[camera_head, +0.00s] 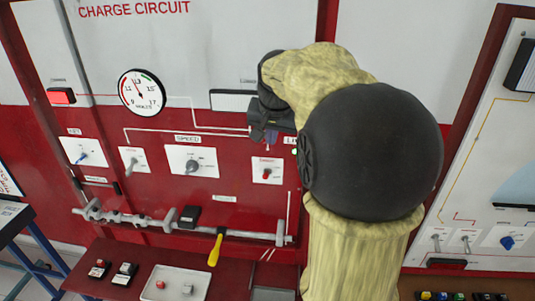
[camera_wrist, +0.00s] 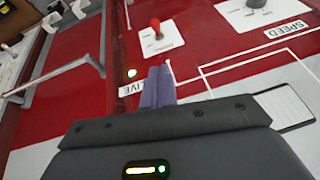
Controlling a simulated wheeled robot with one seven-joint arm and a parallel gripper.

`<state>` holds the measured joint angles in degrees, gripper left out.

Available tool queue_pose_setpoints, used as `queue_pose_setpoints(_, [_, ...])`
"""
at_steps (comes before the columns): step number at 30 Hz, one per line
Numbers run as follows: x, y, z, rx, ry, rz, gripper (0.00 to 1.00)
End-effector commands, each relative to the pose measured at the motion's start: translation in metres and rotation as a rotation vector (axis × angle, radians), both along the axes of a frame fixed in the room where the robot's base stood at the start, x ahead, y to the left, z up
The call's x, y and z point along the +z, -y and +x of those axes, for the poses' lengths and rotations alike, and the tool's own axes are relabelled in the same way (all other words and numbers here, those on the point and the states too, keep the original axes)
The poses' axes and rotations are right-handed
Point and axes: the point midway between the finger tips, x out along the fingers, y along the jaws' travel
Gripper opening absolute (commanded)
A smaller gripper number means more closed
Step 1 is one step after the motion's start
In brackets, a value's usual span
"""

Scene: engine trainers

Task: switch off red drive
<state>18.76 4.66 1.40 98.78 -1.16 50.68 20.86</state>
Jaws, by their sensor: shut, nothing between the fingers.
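A switch with a red-tipped lever (camera_head: 266,175) sits on a white plate on the red panel, right of the speed knob (camera_head: 192,167). In the wrist view the red lever (camera_wrist: 155,25) stands out from its plate at the top; I cannot tell surely which way it is thrown. A small lit lamp (camera_wrist: 131,73) shows beside the LIVE label (camera_wrist: 133,90); in the head view my arm partly covers that label. My gripper (camera_head: 268,135) is above the red switch, in front of the panel. Its purple fingers (camera_wrist: 157,85) are shut and empty, apart from the lever.
A key switch (camera_head: 82,156) and a grey toggle (camera_head: 129,162) are left on the panel. A metal rail (camera_head: 150,223) with a yellow-handled tool (camera_head: 215,248) runs below. A white tray (camera_head: 150,290) lies on the shelf. Another trainer (camera_head: 490,170) stands right.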

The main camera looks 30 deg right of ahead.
Motion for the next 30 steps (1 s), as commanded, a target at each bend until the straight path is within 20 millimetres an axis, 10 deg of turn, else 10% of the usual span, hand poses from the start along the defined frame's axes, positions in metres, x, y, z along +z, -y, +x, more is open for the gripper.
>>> queue_pose_setpoints(15, [0.006,0.006,0.004,-0.021,0.005,0.004,0.0])
queue_pose_setpoints(30, [-0.062,0.017,0.035,-0.02,0.001,0.005,0.0])
